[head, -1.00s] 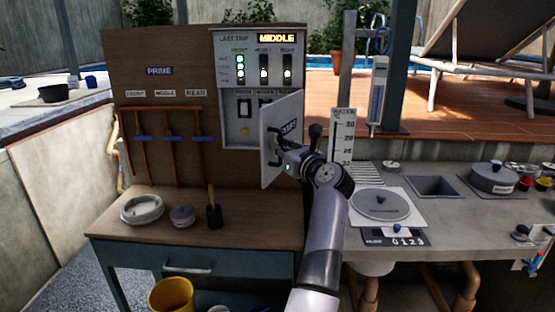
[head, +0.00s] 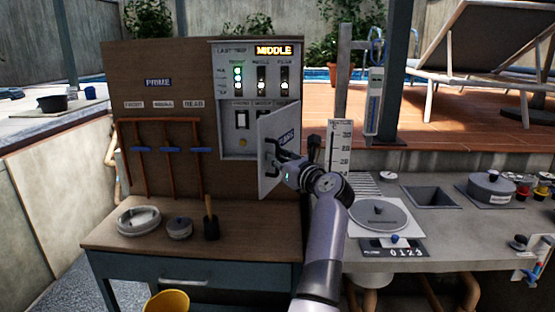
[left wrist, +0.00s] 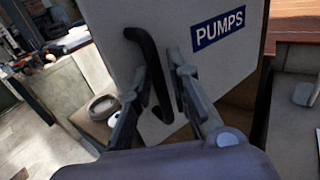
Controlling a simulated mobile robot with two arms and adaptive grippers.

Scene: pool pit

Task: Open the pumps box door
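The grey pumps box (head: 229,128) is fixed to the brown panel. Its door (head: 270,188) stands partly open, swung out toward me, with a blue PUMPS label. The label also shows on the door in the left wrist view (left wrist: 218,28). My left gripper (head: 284,168) is at the door's outer face by the black handle. In the left wrist view, the handle (left wrist: 147,60) stands between the two fingers of my left gripper (left wrist: 157,88). The fingers are apart, with door surface showing between handle and right finger; contact is unclear. My right gripper is not in view.
A wooden worktop (head: 120,232) with a grey ring (head: 138,220), a small lidded pot (head: 179,228) and a dark brush (head: 211,222) lies below the panel. A yellow bucket (head: 167,301) stands below. A grey counter (head: 450,240) is at right. A thermometer post (head: 340,145) stands behind my arm.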

